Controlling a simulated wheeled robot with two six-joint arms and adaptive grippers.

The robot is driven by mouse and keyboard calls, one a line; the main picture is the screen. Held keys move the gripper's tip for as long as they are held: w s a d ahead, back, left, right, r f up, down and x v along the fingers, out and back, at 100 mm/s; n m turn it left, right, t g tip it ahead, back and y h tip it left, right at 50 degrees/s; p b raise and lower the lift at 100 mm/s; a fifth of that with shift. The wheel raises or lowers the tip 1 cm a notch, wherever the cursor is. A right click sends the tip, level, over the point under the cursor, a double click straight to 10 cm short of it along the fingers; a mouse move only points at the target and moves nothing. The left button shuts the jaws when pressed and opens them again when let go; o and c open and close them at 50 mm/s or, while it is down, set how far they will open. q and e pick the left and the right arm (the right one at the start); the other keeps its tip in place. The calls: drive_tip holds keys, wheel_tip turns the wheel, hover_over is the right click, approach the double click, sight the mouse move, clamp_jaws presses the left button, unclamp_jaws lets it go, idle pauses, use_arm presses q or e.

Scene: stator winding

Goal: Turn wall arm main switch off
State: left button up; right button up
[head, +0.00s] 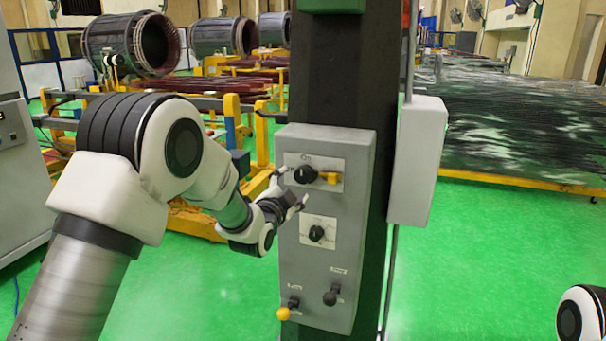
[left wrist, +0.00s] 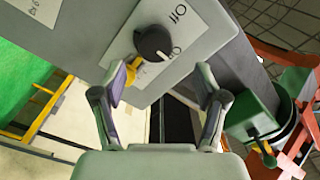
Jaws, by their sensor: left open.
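A grey control box (head: 350,240) is fixed to a dark column. Its top switch is a black knob (head: 305,174) with a yellow handle (head: 329,178) pointing right, on a white label plate. In the left wrist view, the knob (left wrist: 153,43) and yellow handle (left wrist: 150,72) lie just beyond the fingers, nearer the left finger. My left gripper (head: 293,187) is open at the left side of this switch, its fingers empty. It also shows in the left wrist view (left wrist: 160,88), one finger either side. Whether a finger touches the handle is unclear. My right gripper is out of view.
Below on the box are a second black knob (head: 316,233), a black-tipped lever (head: 331,297) and a yellow-tipped lever (head: 284,313). A grey box (head: 418,160) juts from the column's right side. Green floor (head: 470,260) is open to the right.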

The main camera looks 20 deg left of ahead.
sight(301, 177)
use_arm(q)
drive_tip(key=w, duration=0.2)
drive_tip(key=w+p, duration=0.1)
drive_tip(key=w, duration=0.1)
drive_tip(key=w+p, duration=0.1)
drive_tip(key=w, duration=0.2)
drive_tip(key=shift+d+f, duration=0.2)
drive_tip(key=shift+d, duration=0.2)
drive_tip(key=shift+s+a, duration=0.1)
drive_tip(key=shift+a, duration=0.1)
drive_tip(key=c, duration=1.2)
drive_tip(key=shift+o, duration=0.2)
